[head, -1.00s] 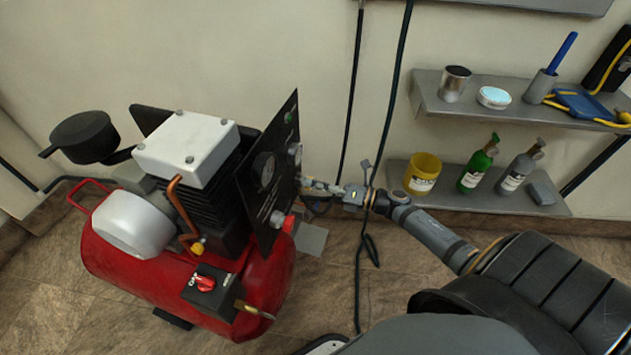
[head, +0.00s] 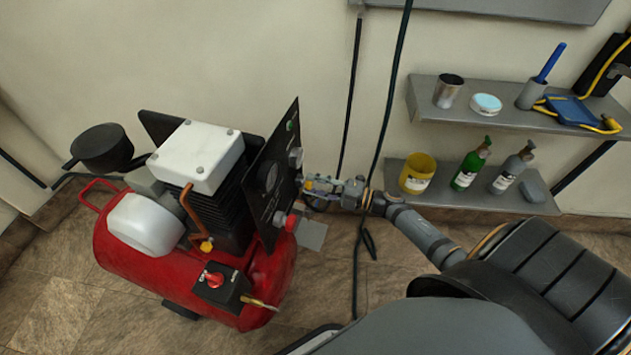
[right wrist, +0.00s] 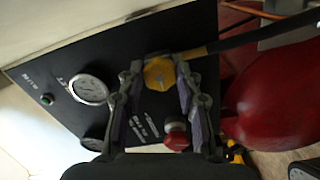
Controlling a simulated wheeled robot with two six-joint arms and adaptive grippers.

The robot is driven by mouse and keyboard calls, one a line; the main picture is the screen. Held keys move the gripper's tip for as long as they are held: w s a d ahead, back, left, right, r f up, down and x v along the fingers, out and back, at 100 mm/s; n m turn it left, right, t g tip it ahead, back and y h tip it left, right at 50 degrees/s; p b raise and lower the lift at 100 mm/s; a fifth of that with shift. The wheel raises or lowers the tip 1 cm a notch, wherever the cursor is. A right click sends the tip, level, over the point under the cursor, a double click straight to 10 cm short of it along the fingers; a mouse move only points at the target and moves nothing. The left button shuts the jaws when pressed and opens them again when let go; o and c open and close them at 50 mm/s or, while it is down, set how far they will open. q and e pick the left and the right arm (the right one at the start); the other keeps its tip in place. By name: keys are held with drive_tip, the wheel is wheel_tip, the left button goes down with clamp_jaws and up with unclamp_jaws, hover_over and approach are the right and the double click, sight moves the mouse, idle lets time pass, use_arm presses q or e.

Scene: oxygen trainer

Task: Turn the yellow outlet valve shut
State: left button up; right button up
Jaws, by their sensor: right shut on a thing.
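The yellow outlet valve (right wrist: 158,73) is a round knob on the black panel (right wrist: 60,50) of the red compressor (head: 125,250). In the right wrist view my right gripper (right wrist: 159,80) has a finger on each side of the knob and is shut on it. In the head view my right gripper (head: 306,186) reaches the panel's right face from the right, and the knob is mostly hidden by the fingers there. My left gripper is in neither view.
A red knob (right wrist: 177,137) and a gauge (right wrist: 88,89) sit on the same panel close to the fingers. Dark cables hang down the wall (head: 395,120) behind my right arm. Shelves (head: 455,105) with bottles and cups are at the right.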

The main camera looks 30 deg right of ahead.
drive_tip(key=m+p, duration=0.2)
drive_tip(key=m, duration=0.3)
drive_tip(key=shift+m, duration=0.3)
drive_tip(key=shift+m+p, duration=0.45)
drive_tip(key=shift+m, duration=0.85)
drive_tip(key=m, duration=0.2)
drive_tip(key=shift+s+f+m, duration=0.1)
drive_tip(key=shift+m, duration=0.3)
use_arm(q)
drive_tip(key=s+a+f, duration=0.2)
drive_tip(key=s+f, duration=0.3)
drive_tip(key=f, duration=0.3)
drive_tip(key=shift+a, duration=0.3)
use_arm(e)
drive_tip(key=m, duration=0.6)
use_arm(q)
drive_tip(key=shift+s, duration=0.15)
use_arm(e)
drive_tip(key=shift+m, duration=0.3)
drive_tip(key=o, duration=1.1)
drive_tip(key=shift+o, duration=0.2)
